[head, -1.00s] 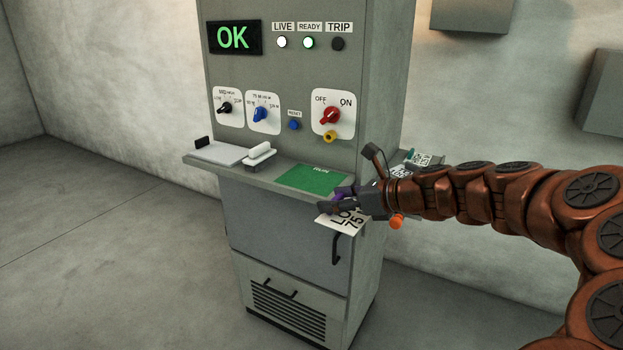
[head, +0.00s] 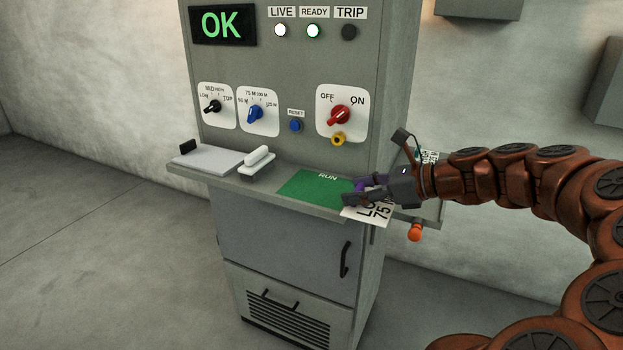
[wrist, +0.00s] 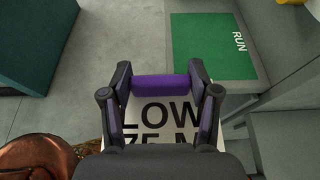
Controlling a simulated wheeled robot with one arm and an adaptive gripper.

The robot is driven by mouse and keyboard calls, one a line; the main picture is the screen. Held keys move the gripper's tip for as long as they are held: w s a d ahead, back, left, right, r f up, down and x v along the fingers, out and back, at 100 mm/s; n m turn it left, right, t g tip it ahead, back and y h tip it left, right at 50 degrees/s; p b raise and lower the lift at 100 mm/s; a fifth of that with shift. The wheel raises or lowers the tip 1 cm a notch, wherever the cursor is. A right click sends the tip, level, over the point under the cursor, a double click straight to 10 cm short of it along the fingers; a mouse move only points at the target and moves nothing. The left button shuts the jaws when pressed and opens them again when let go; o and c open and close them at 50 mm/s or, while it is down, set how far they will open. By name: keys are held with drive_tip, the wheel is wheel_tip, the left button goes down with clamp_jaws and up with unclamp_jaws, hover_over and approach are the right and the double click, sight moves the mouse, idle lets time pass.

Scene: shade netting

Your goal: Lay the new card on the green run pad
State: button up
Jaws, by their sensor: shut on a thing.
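The white card, lettered "LOW 75 M", shows at my gripper in the head view (head: 376,216) and in the wrist view (wrist: 160,112). My gripper (head: 356,192) is shut on it. In the wrist view (wrist: 163,88) a purple bar spans between the fingertips, and my gripper hides the lower part of the card. The green run pad (head: 307,188), marked "RUN", lies on the cabinet's ledge. In the head view the card and fingers are at the pad's right front corner. In the wrist view the pad (wrist: 208,45) is ahead and to the right.
A white stack or pad (head: 207,158) and a white-handled block (head: 258,162) stand on the ledge left of the green pad. Dials and a red switch (head: 340,115) are on the panel behind. A side tray (head: 432,208) stands at right. A door handle (head: 345,258) juts below.

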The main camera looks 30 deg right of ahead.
drive_tip(key=p, duration=0.3)
hover_over(319, 188)
drive_tip(key=shift+w+f, duration=0.1)
drive_tip(key=shift+f, duration=2.4)
drive_tip(key=o, duration=1)
drive_tip(key=shift+f, duration=0.1)
drive_tip(key=shift+o, duration=0.2)
